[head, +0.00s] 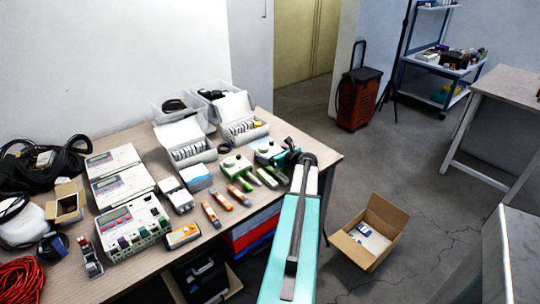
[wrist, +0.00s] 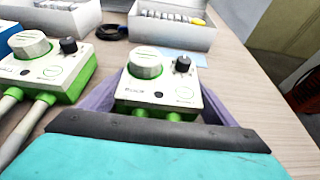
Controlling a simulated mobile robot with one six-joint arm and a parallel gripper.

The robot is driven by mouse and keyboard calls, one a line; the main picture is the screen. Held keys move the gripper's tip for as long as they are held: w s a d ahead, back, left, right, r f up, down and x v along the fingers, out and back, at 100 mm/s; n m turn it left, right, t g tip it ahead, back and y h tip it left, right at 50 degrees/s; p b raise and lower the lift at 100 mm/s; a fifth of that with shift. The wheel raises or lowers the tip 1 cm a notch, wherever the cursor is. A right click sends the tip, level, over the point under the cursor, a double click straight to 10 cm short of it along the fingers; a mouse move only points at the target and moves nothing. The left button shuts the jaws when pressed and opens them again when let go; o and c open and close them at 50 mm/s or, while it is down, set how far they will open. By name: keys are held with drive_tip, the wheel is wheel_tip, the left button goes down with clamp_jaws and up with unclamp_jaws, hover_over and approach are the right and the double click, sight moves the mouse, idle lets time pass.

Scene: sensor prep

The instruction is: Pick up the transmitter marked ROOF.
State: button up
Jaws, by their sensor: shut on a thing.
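My gripper (wrist: 160,100) is shut on a white and green transmitter (wrist: 148,88), with a purple finger along each side. The transmitter has a large white knob, a small black knob and a small dark label that is too blurred to read for certain. It looks upright and close to the table top; I cannot tell whether it still touches. A second, similar transmitter (wrist: 52,70) with cables stands to its left, and it also shows in the head view (head: 236,163). My gripper (head: 278,154) is over the right part of the table in the head view, partly hidden by my arm.
The wooden table (head: 323,157) also bears open white boxes (head: 184,133) behind the transmitters, and orange-grey handheld devices (head: 211,213) and white instruments (head: 130,228) to the left. An open cardboard box (head: 385,222) stands on the floor at right.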

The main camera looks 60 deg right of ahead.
drive_tip(key=shift+r, duration=0.15)
drive_tip(key=shift+r, duration=1.55)
drive_tip(key=shift+s+a+r, duration=0.1)
drive_tip(key=shift+s+a, duration=0.1)
drive_tip(key=shift+s, duration=0.1)
drive_tip(key=s+a, duration=0.2)
drive_tip(key=s, duration=0.2)
drive_tip(key=s+a+r+b, duration=0.1)
drive_tip(key=s+a, duration=0.2)
drive_tip(key=s, duration=0.1)
drive_tip(key=s+a+b, duration=0.1)
drive_tip(key=s+a, duration=0.1)
drive_tip(key=s, duration=0.3)
drive_tip(key=shift+s+a+r, duration=0.1)
drive_tip(key=shift+a+r, duration=0.1)
drive_tip(key=shift+a, duration=0.15)
drive_tip(key=shift+r, duration=0.15)
